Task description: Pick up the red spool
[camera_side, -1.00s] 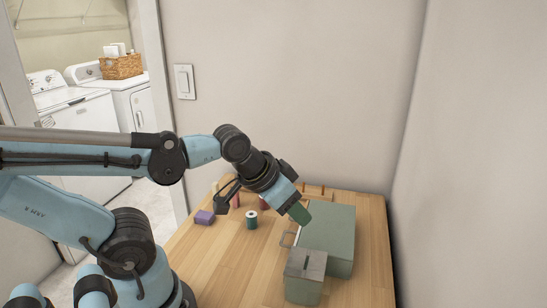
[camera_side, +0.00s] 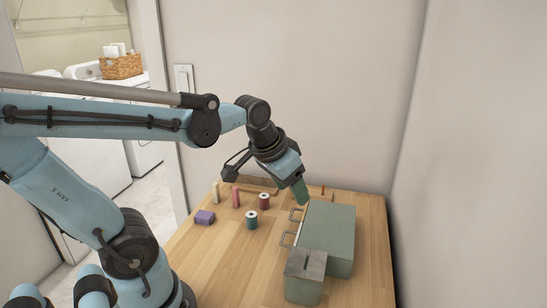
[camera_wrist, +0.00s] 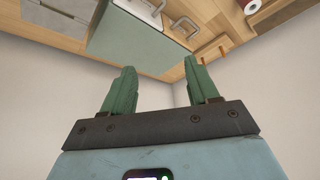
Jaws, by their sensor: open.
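The red spool (camera_side: 264,201) is a dark red thread spool with pale ends, standing upright on the wooden table. Part of it shows at the top right edge of the wrist view (camera_wrist: 252,6). My gripper (camera_side: 300,192) has green fingers and is to the right of the spool, above the table near the far left corner of the green box. In the wrist view my gripper (camera_wrist: 159,67) is open, with nothing between its fingers.
A green spool (camera_side: 251,220), a purple block (camera_side: 205,218), a pink piece (camera_side: 236,198) and a cream piece (camera_side: 215,192) stand nearby. A green box (camera_side: 335,233) with handles and a smaller grey-topped box (camera_side: 304,277) fill the right side. The table's front left is clear.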

